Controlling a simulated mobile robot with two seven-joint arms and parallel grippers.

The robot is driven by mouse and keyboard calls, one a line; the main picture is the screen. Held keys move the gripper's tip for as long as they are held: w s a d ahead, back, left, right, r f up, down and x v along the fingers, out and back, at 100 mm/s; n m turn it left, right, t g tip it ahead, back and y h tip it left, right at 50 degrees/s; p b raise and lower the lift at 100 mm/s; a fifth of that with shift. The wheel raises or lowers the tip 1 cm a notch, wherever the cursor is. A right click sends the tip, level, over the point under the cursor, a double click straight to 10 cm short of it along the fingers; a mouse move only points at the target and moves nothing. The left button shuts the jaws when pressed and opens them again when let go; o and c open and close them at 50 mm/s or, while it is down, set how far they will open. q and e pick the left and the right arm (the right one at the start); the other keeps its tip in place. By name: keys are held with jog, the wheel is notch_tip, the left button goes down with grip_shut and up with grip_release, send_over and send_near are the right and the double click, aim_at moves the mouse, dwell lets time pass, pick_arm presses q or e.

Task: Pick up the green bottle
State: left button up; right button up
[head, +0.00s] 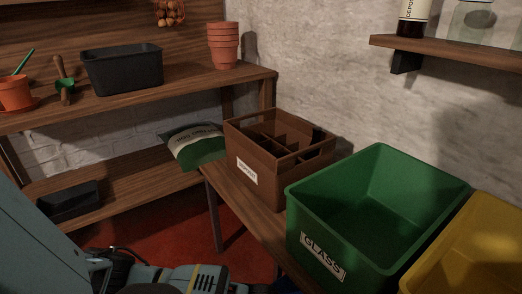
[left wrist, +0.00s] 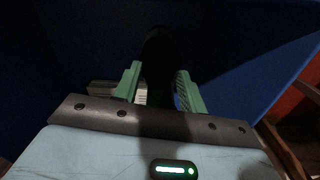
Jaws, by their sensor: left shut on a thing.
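In the left wrist view, my left gripper (left wrist: 160,88) has its two green fingers shut on a dark bottle (left wrist: 158,62). A small pale patch, perhaps its label, shows beside the left finger. The bottle looks almost black in the shadow, so I cannot tell whether it is green. Dark blue walls of a bin (left wrist: 250,50) surround the gripper and bottle. I cannot tell whether the bottle touches the bin's floor. In the head view, my left arm reaches along the bottom edge, and the held bottle is not clearly visible there. My right gripper is in neither view.
A green GLASS bin (head: 310,215) and a yellow bin (head: 455,250) stand at the right. Shelves (head: 200,90) with pots are behind. Another shelf (head: 450,50) with a bottle and jar is upper right.

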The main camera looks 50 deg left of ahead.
pick_arm(q)
grip_shut()
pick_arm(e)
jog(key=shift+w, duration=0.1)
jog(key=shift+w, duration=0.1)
